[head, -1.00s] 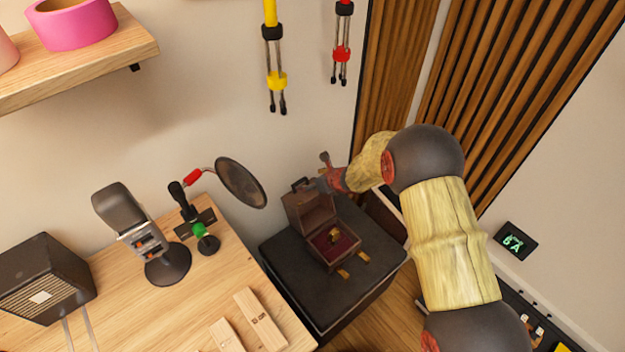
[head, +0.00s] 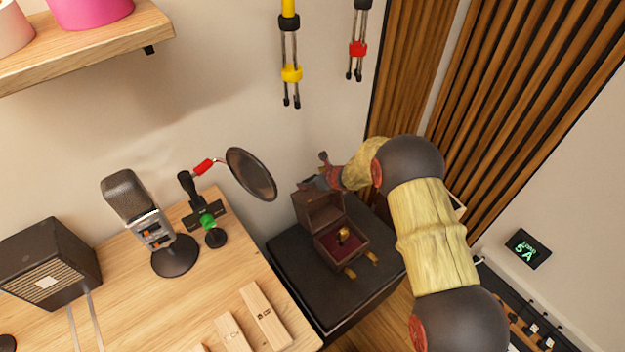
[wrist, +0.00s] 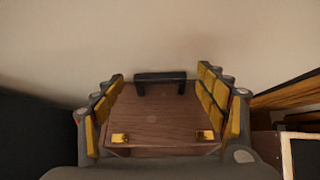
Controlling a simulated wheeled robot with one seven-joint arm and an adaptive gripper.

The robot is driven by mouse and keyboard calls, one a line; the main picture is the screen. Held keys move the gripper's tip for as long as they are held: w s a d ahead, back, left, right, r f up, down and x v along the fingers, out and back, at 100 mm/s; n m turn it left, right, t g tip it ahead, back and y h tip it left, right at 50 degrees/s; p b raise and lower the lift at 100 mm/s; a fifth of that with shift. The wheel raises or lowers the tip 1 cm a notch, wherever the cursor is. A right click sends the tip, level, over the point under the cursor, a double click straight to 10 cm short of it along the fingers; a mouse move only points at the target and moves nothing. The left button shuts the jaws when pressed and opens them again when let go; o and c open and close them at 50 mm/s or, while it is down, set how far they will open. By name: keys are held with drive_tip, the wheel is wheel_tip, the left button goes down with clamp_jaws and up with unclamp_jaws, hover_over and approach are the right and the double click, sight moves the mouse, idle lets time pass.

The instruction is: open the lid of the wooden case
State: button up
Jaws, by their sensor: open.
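The wooden case (head: 342,259) stands on a black cabinet, its lid (head: 318,209) raised upright at the back. Its red-lined inside shows a small gold object (head: 343,236). Two brass catches (head: 351,272) show at the front. My gripper (head: 318,180) is at the top of the raised lid. In the wrist view the lid (wrist: 160,115) lies between the open fingers, with a black handle (wrist: 160,78) at its far edge and two brass fittings at its near edge. I cannot tell whether the fingers touch the lid.
The black cabinet top (head: 300,275) has bare room around the case. A wooden desk (head: 130,310) at the left holds a microphone (head: 145,220), a round pop filter (head: 251,174) and a dark box (head: 45,265). Cables (head: 290,60) hang on the wall above. Slatted panels (head: 500,110) stand at the right.

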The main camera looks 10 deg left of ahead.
drive_tip(key=c, duration=1.7)
drive_tip(key=shift+d, duration=0.1)
